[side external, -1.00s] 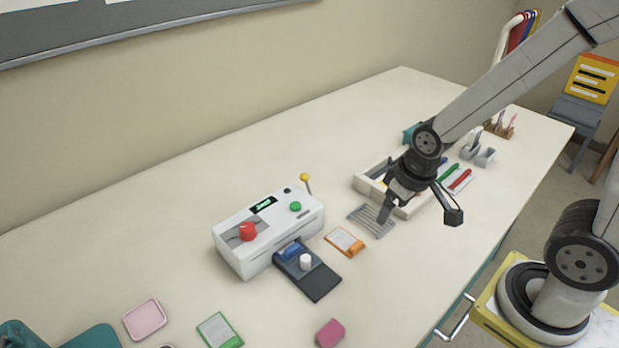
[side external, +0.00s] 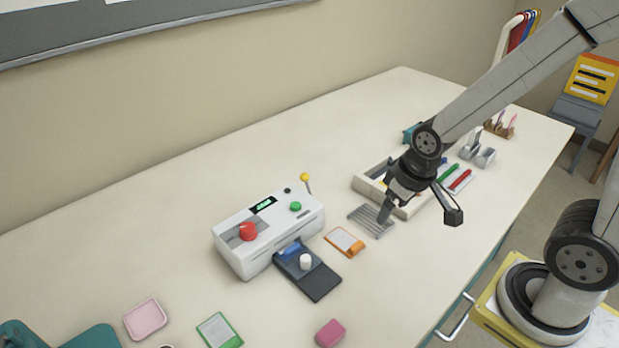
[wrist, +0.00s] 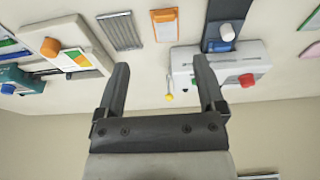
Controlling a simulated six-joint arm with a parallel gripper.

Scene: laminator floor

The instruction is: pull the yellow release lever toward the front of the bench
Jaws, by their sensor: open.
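The yellow release lever (side external: 305,178) is a thin stalk with a yellow ball at the back right of the white laminator (side external: 270,230). In the wrist view the lever's yellow ball (wrist: 169,97) shows between my two fingers, beyond the laminator's end. My gripper (side external: 384,218) is open and empty above the grey slatted rack, to the right of the lever and apart from it. In the wrist view its fingers (wrist: 160,70) are spread wide, and the right one overlaps part of the laminator (wrist: 240,65).
The laminator carries a red knob (side external: 248,231) and a green button (side external: 295,206). A dark tray with a white knob (side external: 306,261) sticks out in front. A slatted rack (side external: 362,220), an orange-clipped card (side external: 345,242) and a cream tray (side external: 366,175) stand right. The bench behind the laminator is clear.

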